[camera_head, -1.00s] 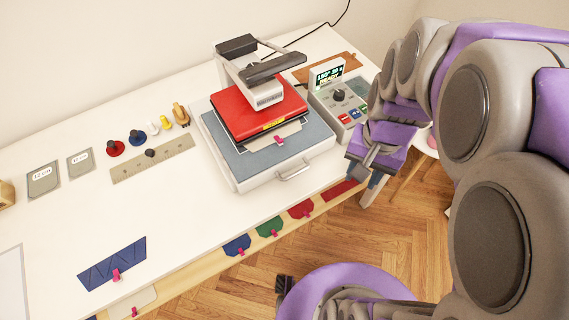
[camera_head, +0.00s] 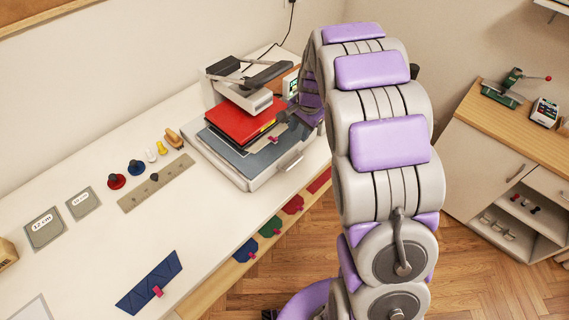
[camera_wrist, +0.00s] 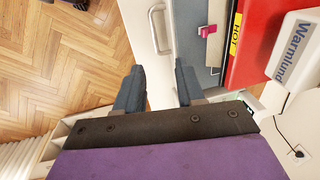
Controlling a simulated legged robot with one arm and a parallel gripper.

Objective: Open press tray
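The press stands on the white table, with a red upper plate (camera_head: 243,121) over a grey-blue pad. Its white tray (camera_head: 243,181) has a silver handle (camera_head: 291,161) on the front face. The handle (camera_wrist: 157,31) also shows in the wrist view, beyond my fingers. My gripper (camera_wrist: 158,86) is open and empty, its two dark fingers apart, and the handle lies ahead of the gap without being touched.
The control box (camera_head: 290,84) beside the press is mostly behind my arm. A blue fabric piece (camera_head: 150,283), a ruler (camera_head: 155,183) and pins lie left on the table. A wooden-topped cabinet (camera_head: 490,165) stands at right. Floor before the tray is open.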

